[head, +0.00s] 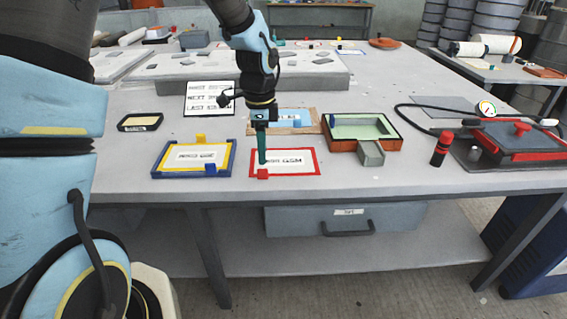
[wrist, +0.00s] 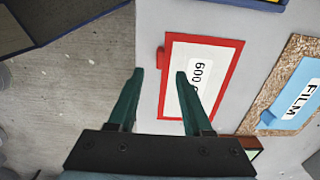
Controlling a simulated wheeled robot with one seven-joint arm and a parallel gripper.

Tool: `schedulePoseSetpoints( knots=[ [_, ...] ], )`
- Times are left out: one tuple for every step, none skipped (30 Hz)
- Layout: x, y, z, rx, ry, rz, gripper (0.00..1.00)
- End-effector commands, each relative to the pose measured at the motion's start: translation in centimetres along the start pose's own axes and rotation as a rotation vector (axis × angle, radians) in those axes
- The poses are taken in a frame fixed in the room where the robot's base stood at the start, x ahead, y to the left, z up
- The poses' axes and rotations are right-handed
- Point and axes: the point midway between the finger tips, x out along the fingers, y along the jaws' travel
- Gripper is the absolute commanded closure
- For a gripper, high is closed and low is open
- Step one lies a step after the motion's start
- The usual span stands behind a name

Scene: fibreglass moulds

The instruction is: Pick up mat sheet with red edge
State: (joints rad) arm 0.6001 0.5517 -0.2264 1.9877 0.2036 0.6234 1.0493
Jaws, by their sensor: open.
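The mat sheet with red edge (head: 300,162) lies flat near the front edge of the table. It is white with a printed label and has a red block-like tab (head: 263,174) at its front left corner. In the wrist view the sheet (wrist: 200,50) lies beyond the fingertips, with its red tab (wrist: 161,58) on the left side. My gripper (head: 262,160) points down over the sheet's left part. In the wrist view my gripper (wrist: 159,75) is open with nothing between its green fingers. The right finger covers part of the sheet. I cannot tell the exact height above it.
A blue-framed sheet with yellow edge (head: 193,158) lies to the left. An orange mould with green inside (head: 360,130) stands to the right, with a grey block (head: 371,153) before it. A blue film sheet on a board (head: 290,118) lies behind. The table's front edge (head: 330,196) is close.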

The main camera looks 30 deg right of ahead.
Motion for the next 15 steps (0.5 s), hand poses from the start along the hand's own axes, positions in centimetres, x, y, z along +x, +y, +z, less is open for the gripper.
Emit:
schedulePoseSetpoints(
  knots=[
    [0.2, 0.0, 0.0, 0.0, 0.0, 0.001, 0.5],
    [0.4, 0.1, 0.1, 0.0, -0.001, 0.002, 0.5],
    [0.7, 0.1, 0.1, 0.0, -0.001, 0.004, 0.5],
    [1.0, 0.1, 0.1, 0.0, -0.001, 0.004, 0.5],
    [1.4, 0.2, 0.2, 0.0, -0.001, 0.005, 0.5],
    [2.0, 0.2, 0.3, -0.001, -0.001, 0.006, 0.5],
    [2.4, 0.2, 0.4, -0.002, -0.002, 0.006, 0.5],
    [2.8, 0.2, 0.4, -0.002, -0.002, 0.006, 0.5],
    [3.4, 0.3, 0.5, -0.001, -0.001, 0.006, 0.5],
    [3.9, 0.2, 0.4, -0.001, 0.0, 0.005, 0.5],
    [4.3, 0.2, 0.4, -0.001, 0.0, 0.004, 0.5],
    [4.7, 0.2, 0.4, -0.002, 0.0, 0.004, 0.5],
    [4.9, 0.2, 0.4, -0.002, 0.0, 0.003, 0.5],
    [5.1, 0.2, 0.4, -0.002, 0.001, 0.002, 0.5],
    [5.3, 0.1, 0.4, -0.002, 0.001, 0.002, 0.5]
  ],
)
